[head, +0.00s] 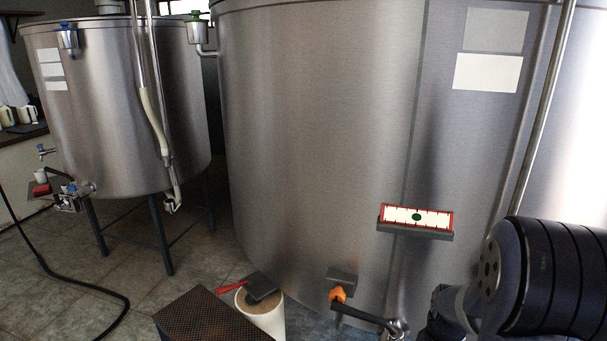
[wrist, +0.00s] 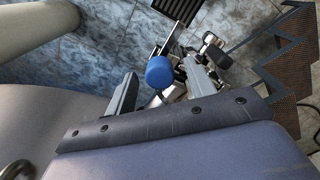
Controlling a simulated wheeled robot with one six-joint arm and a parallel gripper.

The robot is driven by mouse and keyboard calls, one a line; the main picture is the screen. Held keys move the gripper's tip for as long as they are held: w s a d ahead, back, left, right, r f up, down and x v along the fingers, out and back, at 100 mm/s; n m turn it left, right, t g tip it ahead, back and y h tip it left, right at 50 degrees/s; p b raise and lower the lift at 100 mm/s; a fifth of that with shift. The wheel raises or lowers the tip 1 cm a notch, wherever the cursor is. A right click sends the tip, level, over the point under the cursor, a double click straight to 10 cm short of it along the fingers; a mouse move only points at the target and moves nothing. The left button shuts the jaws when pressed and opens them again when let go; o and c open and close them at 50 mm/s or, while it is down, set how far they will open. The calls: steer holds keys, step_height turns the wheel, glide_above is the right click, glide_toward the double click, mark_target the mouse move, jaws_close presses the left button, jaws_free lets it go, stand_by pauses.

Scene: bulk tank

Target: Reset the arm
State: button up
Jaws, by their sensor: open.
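My arm (head: 545,275) shows at the lower right of the head view, folded close to the big steel tank (head: 320,130). Its gripper end is not clearly visible there. In the wrist view my gripper (wrist: 157,88) is open, with two grey fingers spread apart. A blue round knob (wrist: 159,71) shows between the fingers, beyond the tips. I cannot tell how far off it is, and no held object shows.
A white bucket (head: 266,318) with a red-handled tool stands at the tank's foot, beside a brown perforated step (head: 210,315). An orange-handled valve (head: 338,294) and outlet pipe jut out low. A smaller tank (head: 125,110) stands left. A black hose crosses the floor.

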step_height(320, 180, up, 10)
steer(key=p, duration=0.2)
step_height(320, 180, down, 11)
steer(key=shift+r+b, duration=0.2)
steer(key=shift+b, duration=0.9)
steer(key=shift+r+m, duration=0.25)
steer(key=shift+m, duration=0.05)
steer(key=m, duration=1.2)
steer(key=shift+m+b, duration=0.3)
steer(key=shift+b, duration=0.1)
steer(key=m, duration=0.4)
steer(key=shift+m, duration=0.3)
steer(key=shift+r, duration=1)
